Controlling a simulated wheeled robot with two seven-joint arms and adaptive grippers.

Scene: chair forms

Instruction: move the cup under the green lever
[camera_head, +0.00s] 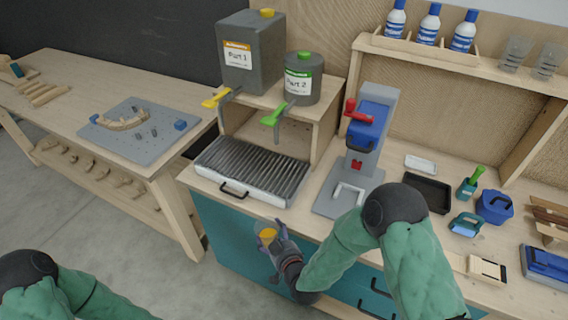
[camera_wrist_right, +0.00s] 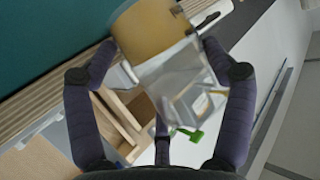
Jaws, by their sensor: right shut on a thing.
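My right gripper (camera_head: 279,248) is shut on a clear cup (camera_head: 266,229) with yellow-orange content, held in front of the counter's front edge, below and in front of the grille. In the right wrist view, the cup (camera_wrist_right: 178,70) sits between the gripper's fingers (camera_wrist_right: 160,75). The green lever (camera_head: 275,117) is on the tap of the grey "Part 2" can (camera_head: 302,84), above the grille. It also shows in the right wrist view (camera_wrist_right: 190,134). My left arm shows at the lower left, but its gripper is out of view.
A ribbed metal drip grille (camera_head: 252,169) lies below the taps. The yellow lever (camera_head: 215,98) is on the "Part 1" can (camera_head: 250,52), left of the green one. A blue press with a red handle (camera_head: 366,128) stands to the right. A side table (camera_head: 75,75) is at the left.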

